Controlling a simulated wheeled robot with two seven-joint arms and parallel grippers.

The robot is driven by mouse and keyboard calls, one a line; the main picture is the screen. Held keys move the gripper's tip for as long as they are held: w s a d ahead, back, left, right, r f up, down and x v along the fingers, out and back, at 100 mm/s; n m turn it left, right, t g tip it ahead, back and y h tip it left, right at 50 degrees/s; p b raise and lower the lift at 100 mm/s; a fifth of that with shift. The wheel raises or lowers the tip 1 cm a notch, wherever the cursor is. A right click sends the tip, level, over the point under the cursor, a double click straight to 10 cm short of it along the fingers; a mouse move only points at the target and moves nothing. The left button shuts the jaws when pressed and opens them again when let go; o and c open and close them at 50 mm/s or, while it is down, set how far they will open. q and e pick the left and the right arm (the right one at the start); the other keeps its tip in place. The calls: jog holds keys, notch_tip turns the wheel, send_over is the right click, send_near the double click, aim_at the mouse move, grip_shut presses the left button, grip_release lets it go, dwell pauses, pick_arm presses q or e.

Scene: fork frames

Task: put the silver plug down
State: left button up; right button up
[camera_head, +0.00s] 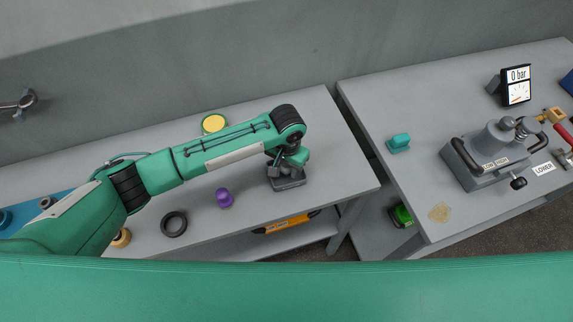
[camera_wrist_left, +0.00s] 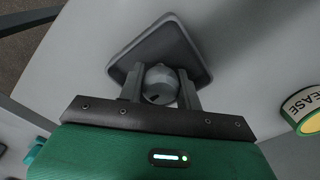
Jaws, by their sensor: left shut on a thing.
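The silver plug (camera_wrist_left: 161,84) shows in the left wrist view as a rounded grey metal piece between the two fingers of my left gripper (camera_wrist_left: 160,92). The gripper is shut on it. Behind the plug is a dark grey square block or tray (camera_wrist_left: 190,50) with a raised rim; I cannot tell whether the plug touches it. In the head view my left gripper (camera_head: 287,168) points down over this grey square piece (camera_head: 289,182) on the left table (camera_head: 335,175). The plug is hidden there by the gripper and wrist. My right gripper is not in view.
A purple piece (camera_head: 224,198), a black ring (camera_head: 174,224) and a yellow-topped grease tin (camera_head: 213,123) stand on the left table. A gap separates it from the right table (camera_head: 400,90), which holds a teal block (camera_head: 398,143) and a metal pressure rig (camera_head: 492,150). The table's right end is clear.

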pick_arm(q)
jog(key=shift+f, duration=0.1)
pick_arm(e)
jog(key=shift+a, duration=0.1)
pick_arm(q)
jog(key=o, duration=0.8)
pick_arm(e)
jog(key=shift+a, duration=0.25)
pick_arm(q)
notch_tip(320, 180, up, 11)
jog(key=b, duration=0.2)
jog(key=shift+f+b, duration=0.1)
jog(key=shift+b, duration=0.2)
jog(key=shift+r, duration=0.75)
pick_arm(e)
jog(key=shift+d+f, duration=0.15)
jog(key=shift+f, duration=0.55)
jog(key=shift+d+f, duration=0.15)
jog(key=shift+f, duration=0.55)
pick_arm(q)
jog(key=shift+s+f, duration=0.1)
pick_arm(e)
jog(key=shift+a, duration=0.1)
